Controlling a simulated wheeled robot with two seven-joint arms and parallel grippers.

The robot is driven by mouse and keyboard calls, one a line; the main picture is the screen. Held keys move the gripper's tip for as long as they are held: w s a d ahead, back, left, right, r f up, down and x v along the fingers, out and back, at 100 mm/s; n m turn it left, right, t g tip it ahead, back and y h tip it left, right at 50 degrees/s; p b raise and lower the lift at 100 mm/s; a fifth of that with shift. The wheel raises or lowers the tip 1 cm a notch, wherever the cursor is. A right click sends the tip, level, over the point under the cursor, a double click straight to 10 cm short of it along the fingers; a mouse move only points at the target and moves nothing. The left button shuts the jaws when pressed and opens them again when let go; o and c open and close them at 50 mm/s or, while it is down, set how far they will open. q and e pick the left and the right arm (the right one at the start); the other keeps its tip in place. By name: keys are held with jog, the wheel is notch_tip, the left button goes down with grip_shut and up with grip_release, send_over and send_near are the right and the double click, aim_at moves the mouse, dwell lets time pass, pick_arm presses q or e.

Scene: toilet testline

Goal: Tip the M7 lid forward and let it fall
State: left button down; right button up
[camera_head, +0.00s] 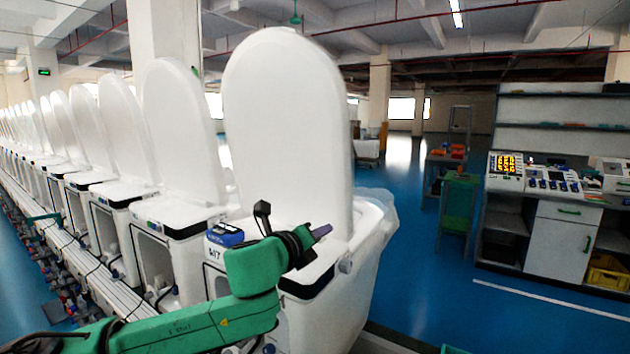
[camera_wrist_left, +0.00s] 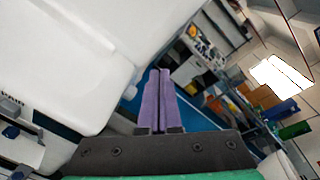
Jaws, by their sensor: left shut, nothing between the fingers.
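The M7 toilet's lid (camera_head: 283,120) stands upright, a tall white rounded panel at the back of its white body (camera_head: 345,300). I cannot tell whether the fingertips touch the lid. My right gripper is not in view.
A row of similar toilets with raised lids (camera_head: 172,125) runs away to the left on a white line (camera_head: 110,265).

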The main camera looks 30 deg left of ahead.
pick_arm(q)
notch_tip(320, 180, up, 9)
jog(key=s+m+t, duration=0.1)
jog(key=m+t, duration=0.1)
jog(key=m, duration=0.2)
jog(key=m+t, duration=0.1)
jog(key=m, duration=0.5)
send_near(333, 127)
jog(key=s+d, duration=0.3)
jog(key=s, duration=0.2)
jog(key=w+p, duration=0.3)
jog(key=p, duration=0.4)
jog(key=w+r+p, duration=0.1)
jog(key=w+p, duration=0.2)
jog(key=p, duration=0.4)
jog(key=w+p, duration=0.3)
jog(key=p, duration=0.5)
jog(key=shift+w+a+r, duration=0.25)
jog(key=shift+w+r, duration=0.1)
jog(key=shift+w+d+f, duration=0.1)
jog(key=shift+w+f, duration=0.05)
jog(key=shift+f, duration=0.15)
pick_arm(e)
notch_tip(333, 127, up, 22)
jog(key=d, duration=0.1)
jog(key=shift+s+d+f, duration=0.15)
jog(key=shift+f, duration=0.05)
pick_arm(q)
jog(key=shift+r, duration=0.15)
